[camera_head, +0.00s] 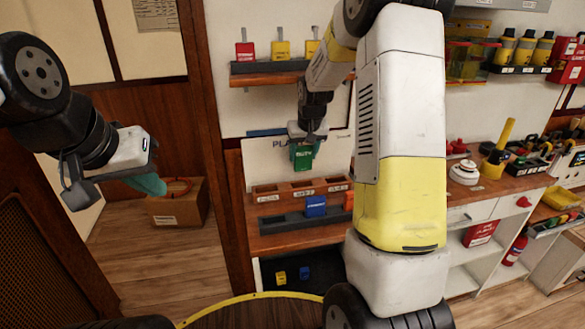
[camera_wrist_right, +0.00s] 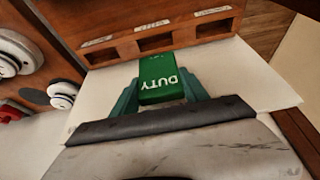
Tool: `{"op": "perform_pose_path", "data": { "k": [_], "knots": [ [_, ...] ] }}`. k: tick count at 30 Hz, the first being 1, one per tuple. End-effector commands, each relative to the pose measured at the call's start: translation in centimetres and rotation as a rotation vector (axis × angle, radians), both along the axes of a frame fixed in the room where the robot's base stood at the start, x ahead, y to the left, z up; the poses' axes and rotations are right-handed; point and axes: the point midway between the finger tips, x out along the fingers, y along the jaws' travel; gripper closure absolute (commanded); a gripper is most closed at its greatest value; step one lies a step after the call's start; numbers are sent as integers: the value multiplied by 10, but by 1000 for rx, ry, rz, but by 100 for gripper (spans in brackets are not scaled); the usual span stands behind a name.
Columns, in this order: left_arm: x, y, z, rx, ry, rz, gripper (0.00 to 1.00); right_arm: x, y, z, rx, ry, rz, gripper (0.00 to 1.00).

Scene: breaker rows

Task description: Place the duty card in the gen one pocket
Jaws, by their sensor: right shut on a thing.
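The green duty card (camera_head: 303,158) is held in my right gripper (camera_head: 305,143), in front of the white wall panel and above the wooden pocket rack (camera_head: 285,188). In the right wrist view the card (camera_wrist_right: 160,80), lettered DUTY, sits between the teal fingertips (camera_wrist_right: 162,95). Beyond it the rack (camera_wrist_right: 182,38) shows three dark openings with small labels; the card's far end lies near the middle opening, apart or touching I cannot tell. The labels are too small to read surely, so I cannot tell which pocket is gen one. My left gripper (camera_head: 150,184) is away at the left, its finger gap unclear.
A grey tray below the rack holds a blue card (camera_head: 316,206) and a red card (camera_head: 348,201). A shelf (camera_head: 262,80) with red and yellow tags is above. A cardboard box (camera_head: 178,205) stands at the left. The workbench at right carries tools.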

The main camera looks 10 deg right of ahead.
Motion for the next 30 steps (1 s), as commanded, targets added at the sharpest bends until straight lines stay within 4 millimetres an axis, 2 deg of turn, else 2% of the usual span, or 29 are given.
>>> {"op": "perform_pose_path", "data": {
  "k": [3, 11, 18, 30],
  "knots": [
    [0, 0, 0, 0, 0, 0, 100, -1, 0, -22, 0, 2, 0, 88],
    [0, 0, 0, 0, 0, 0, 100, 0, 0, -45, 0, 1, 0, 88],
    [0, 0, 0, 0, 0, 0, 100, 0, 0, -81, 0, 0, 0, 88],
    [0, 0, 0, 0, 0, 0, 100, 4, 0, -87, 0, -2, 0, 88]
  ]
}}
